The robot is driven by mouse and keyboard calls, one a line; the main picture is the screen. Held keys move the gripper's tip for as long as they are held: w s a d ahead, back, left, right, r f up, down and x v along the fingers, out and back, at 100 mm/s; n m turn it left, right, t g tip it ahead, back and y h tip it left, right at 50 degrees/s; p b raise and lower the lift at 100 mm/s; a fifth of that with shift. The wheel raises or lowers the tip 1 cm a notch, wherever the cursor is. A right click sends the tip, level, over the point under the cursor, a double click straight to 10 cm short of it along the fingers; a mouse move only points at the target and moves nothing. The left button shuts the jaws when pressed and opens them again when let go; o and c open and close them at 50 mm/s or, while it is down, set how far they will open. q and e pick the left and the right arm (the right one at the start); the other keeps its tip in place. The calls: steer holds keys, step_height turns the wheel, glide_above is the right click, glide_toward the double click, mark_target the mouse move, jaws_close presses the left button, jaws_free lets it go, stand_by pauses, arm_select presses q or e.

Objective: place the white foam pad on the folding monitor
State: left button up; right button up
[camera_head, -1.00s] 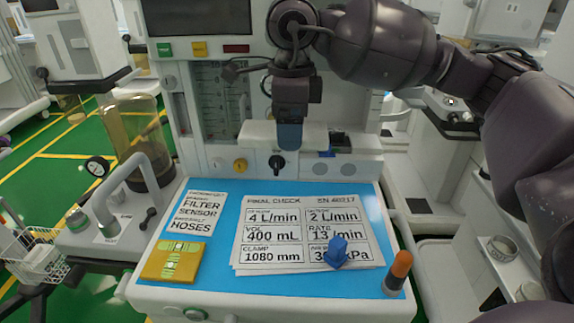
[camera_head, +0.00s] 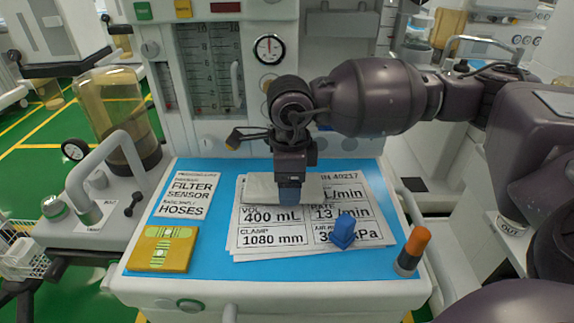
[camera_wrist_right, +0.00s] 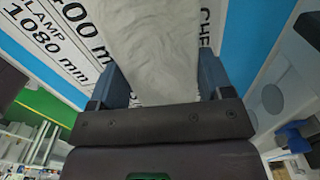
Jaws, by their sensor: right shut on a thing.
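My right gripper (camera_head: 289,194) is shut on the white foam pad (camera_head: 261,189), a flat pale slab whose ends stick out on both sides. In the right wrist view the pad (camera_wrist_right: 160,55) runs between the two blue fingers. The pad is over the upper part of the printed check sheets (camera_head: 272,239) and covers some of their text; I cannot tell whether it touches them. No thing in view is clearly the folding monitor. My left gripper is not in view.
The sheets lie on a blue mat (camera_head: 215,235) on the cart top. A yellow block (camera_head: 162,249), a blue clip-like piece (camera_head: 343,231) and an orange-capped cylinder (camera_head: 412,250) stand near its front. The machine's gauge panel (camera_head: 212,70) rises behind.

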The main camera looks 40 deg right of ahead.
steer(key=shift+f, duration=0.15)
steer(key=shift+f, duration=0.15)
steer(key=o, duration=1)
